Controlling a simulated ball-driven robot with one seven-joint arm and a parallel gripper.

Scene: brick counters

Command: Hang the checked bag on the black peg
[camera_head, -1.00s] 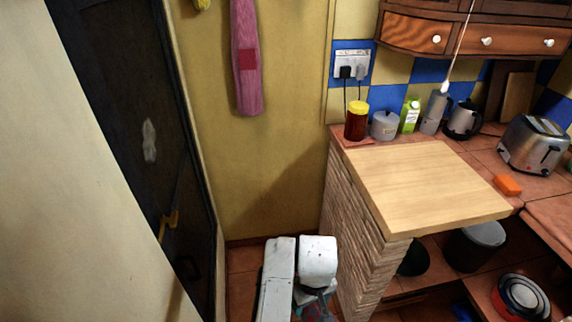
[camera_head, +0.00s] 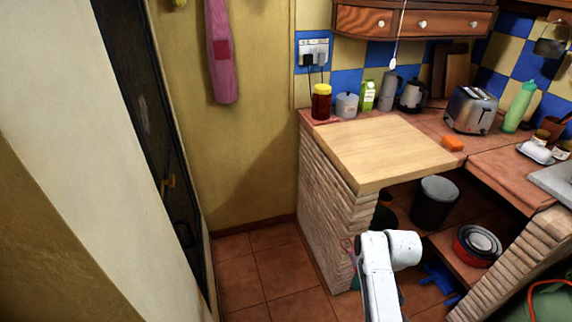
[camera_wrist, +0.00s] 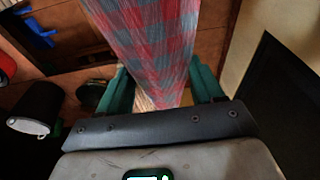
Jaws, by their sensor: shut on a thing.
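The checked bag (camera_wrist: 150,40), in red, blue-grey and pale cloth, fills the upper middle of the wrist view. My gripper (camera_wrist: 162,92) has its green fingers on either side of the cloth and is shut on it. In the head view my white arm reaches down at the lower middle, beside the brick counter end. A small pinkish and green bit shows left of the arm there, but the bag is mostly hidden. I cannot make out a black peg in either view.
A wooden board (camera_head: 385,150) tops the brick-sided counter. A red jar (camera_head: 321,102), a toaster (camera_head: 472,109) and a green bottle (camera_head: 519,106) stand on the counters. A pink cloth (camera_head: 221,55) hangs on the yellow wall. Tiled floor (camera_head: 255,265) lies clear left of the counter.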

